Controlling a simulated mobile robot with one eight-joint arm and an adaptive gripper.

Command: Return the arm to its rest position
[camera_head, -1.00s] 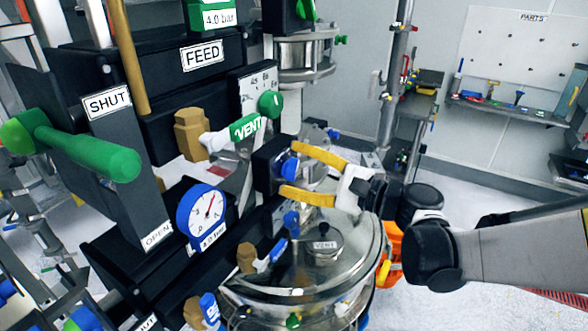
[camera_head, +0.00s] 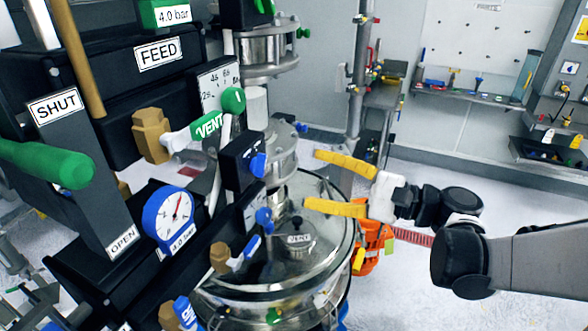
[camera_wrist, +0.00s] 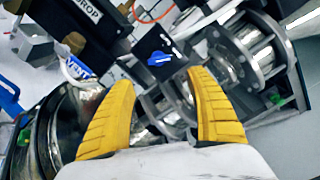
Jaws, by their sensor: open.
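My gripper (camera_head: 325,184) has yellow fingers, spread apart with nothing between them. In the head view it is right of the sifter's blue knob (camera_head: 258,165), apart from it, and above the right side of the round metal vessel (camera_head: 318,262). My arm reaches in from the right edge. In the wrist view my gripper (camera_wrist: 160,110) points toward a black box with a blue knob (camera_wrist: 159,58), with a visible gap. Part of the vessel's rim is hidden behind the lower finger.
An orange object (camera_head: 372,250) stands behind the vessel. Open floor lies at right; a wall shelf (camera_head: 470,97) is behind.

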